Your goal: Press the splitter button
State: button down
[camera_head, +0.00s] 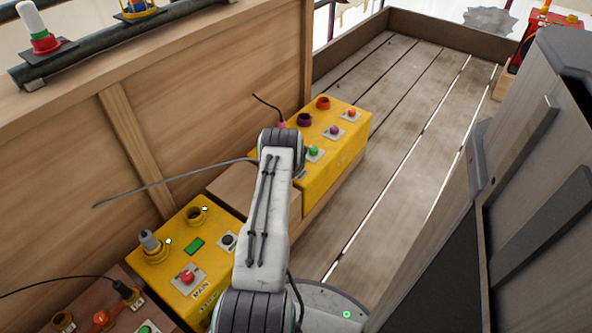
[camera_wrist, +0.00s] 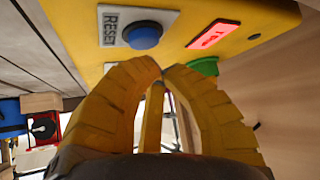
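No label reading "splitter" can be made out. In the wrist view my gripper (camera_wrist: 163,69) has its yellow ribbed fingers drawn together at the tips, with nothing seen between them. Beyond the tips is a yellow box (camera_wrist: 262,18) with a blue button (camera_wrist: 143,35) beside a RESET label (camera_wrist: 110,28), a lit red display (camera_wrist: 213,34) and a green part (camera_wrist: 204,66) partly behind the right finger. I cannot tell whether the fingertips touch the box. In the head view my arm hides the gripper.
A yellow box (camera_head: 352,141) carries green (camera_head: 314,151), purple (camera_head: 334,130) and orange (camera_head: 351,113) buttons. A nearer yellow box (camera_head: 208,255) marked MAIN has a red button (camera_head: 187,276). A wooden wall (camera_head: 215,85) stands left. Slatted planks (camera_head: 405,100) are clear at right.

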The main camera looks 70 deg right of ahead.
jog(key=shift+f+b, duration=0.85)
jog(key=shift+b, duration=0.25)
dwell(0.9)
jog(key=shift+r, duration=0.1)
dwell(0.3)
jog(key=shift+r+p, duration=0.4)
jog(key=shift+r, duration=0.35)
jog(key=shift+r, duration=0.15)
jog(key=shift+r+p, duration=1.25)
jog(key=shift+r, duration=1.15)
